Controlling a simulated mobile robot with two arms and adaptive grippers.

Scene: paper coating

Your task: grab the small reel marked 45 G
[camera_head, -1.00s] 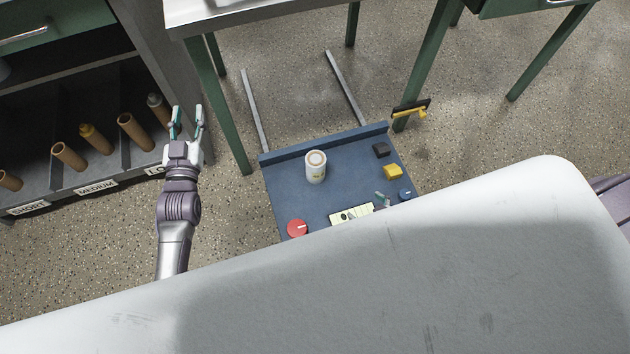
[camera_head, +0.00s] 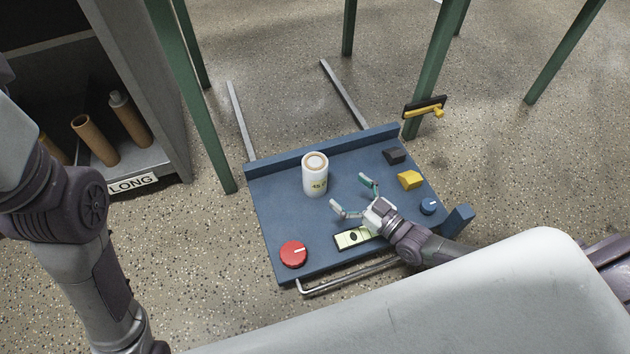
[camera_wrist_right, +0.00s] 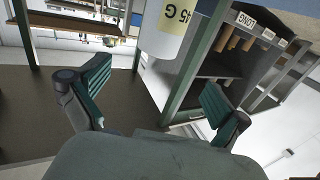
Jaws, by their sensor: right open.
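The small reel (camera_head: 315,178) is a white upright cylinder with a brown core, standing on the blue cart top (camera_head: 285,215). Its yellow label reads 45 G in the right wrist view (camera_wrist_right: 163,32), where it appears upside down at the top. My right gripper (camera_head: 350,192) is open, its teal fingers spread, just to the right of and nearer than the reel. Nothing is between the fingers, and the reel lies ahead of them. My left arm shows at the left, but its gripper is out of view.
A shelf of brown tubes (camera_head: 95,140) stands at the left. Green table legs (camera_head: 436,80) rise behind.

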